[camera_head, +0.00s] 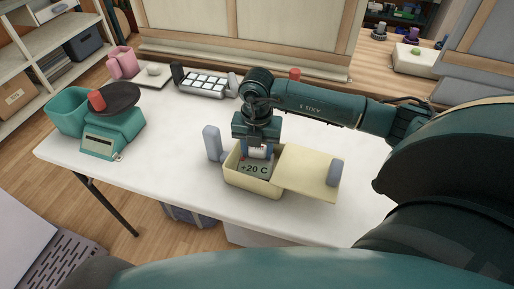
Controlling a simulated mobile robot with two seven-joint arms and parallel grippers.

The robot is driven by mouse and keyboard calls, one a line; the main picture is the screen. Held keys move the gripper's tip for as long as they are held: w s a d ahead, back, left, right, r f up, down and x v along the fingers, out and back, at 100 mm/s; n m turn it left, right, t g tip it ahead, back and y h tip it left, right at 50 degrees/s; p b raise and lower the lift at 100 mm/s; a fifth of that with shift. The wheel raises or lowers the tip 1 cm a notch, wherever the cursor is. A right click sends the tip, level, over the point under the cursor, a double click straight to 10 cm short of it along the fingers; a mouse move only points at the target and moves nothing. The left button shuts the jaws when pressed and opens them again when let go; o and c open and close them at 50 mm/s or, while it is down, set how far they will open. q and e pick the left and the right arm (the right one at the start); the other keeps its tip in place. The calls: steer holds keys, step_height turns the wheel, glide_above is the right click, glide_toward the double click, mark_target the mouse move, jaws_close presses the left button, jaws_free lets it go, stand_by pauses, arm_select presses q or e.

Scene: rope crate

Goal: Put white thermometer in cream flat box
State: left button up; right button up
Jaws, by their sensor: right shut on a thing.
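The cream flat box (252,187) stands on the white table near its front edge, with a cream lid or flap (305,172) on its right. My right gripper (258,151) points down over the open part of the box, its fingertips at about the rim. It is shut on a small white piece, which I take to be the white thermometer (258,153); the fingers hide most of it. A grey panel reading "+20 C" shows just below it inside the box. I cannot tell whether the two touch. My left gripper is out of view.
Grey upright posts stand at the box's left (212,143) and on the flap (334,173). A green scale (110,137) with a dark pan and a red piece, a teal bin (68,111) and a grey tray (205,83) are farther off. The table's left middle is clear.

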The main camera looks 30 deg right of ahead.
steer(key=shift+f+b, duration=0.3)
steer(key=shift+f, duration=0.2)
steer(key=o, duration=1.3)
steer(key=shift+c, duration=0.2)
step_height(320, 180, up, 13)
steer(key=shift+r, duration=0.15)
